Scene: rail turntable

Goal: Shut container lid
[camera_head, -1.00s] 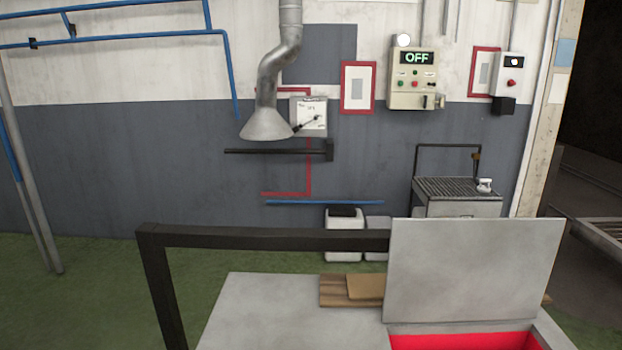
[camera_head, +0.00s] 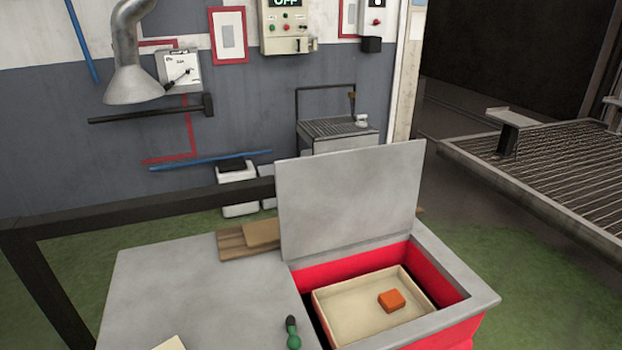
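The container (camera_head: 458,320) is a red box with a grey rim at the right end of the grey worktop. Its lid (camera_head: 348,200) is a flat grey panel standing raised, nearly upright, along the container's back edge. Inside the open container sits a cream tray (camera_head: 350,334) with a small orange block (camera_head: 391,301) in it. Neither of my grippers shows in the view.
A green-handled tool (camera_head: 292,334) lies on the worktop (camera_head: 190,285) left of the container. Wooden boards (camera_head: 234,243) lie behind, beside the lid. A black frame bar (camera_head: 140,220) runs along the back left. Green floor is clear to the right.

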